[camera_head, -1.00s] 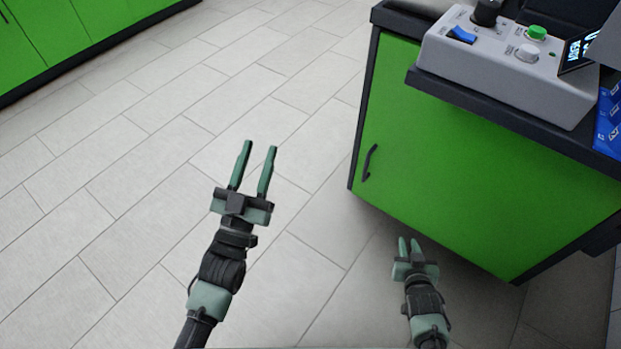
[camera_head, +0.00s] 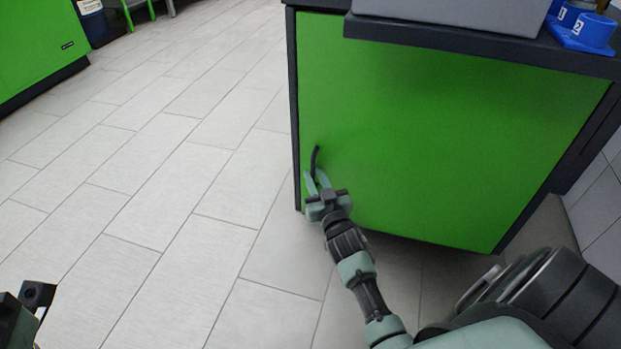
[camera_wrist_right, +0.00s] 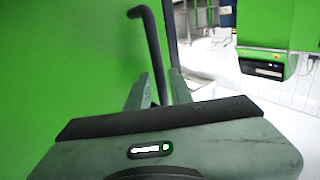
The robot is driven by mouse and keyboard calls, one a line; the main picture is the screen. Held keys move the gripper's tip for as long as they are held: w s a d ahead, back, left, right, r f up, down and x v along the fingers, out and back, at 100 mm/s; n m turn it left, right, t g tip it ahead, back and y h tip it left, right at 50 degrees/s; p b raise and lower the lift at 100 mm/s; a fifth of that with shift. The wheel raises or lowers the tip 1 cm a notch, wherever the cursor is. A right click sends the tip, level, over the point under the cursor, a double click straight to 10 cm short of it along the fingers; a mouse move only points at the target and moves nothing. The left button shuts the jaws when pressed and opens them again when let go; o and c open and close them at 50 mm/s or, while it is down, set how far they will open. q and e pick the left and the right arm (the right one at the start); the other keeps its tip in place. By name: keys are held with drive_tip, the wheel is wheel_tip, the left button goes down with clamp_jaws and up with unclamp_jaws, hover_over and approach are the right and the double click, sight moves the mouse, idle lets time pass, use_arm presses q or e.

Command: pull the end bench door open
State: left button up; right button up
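The end bench door (camera_head: 430,130) is a flat green panel and looks shut in its dark frame. Its black curved handle (camera_head: 316,158) is near the door's left edge; it also shows in the right wrist view (camera_wrist_right: 152,45). My right gripper (camera_head: 315,178) is at the handle's lower part, fingers apart. In the right wrist view the handle's bar runs down between the two fingertips (camera_wrist_right: 162,88); contact cannot be told. My left gripper (camera_head: 30,305) is only partly in view at the bottom left corner, its fingers not clear.
The dark bench top (camera_head: 480,45) overhangs the door and carries a grey box (camera_head: 455,12) and a blue holder (camera_head: 585,30). Pale tiled floor (camera_head: 170,200) left of the bench is clear. A green cabinet (camera_head: 40,50) stands at the far left.

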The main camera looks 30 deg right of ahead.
drive_tip(key=shift+x, duration=0.95)
clamp_jaws()
idle(0.7)
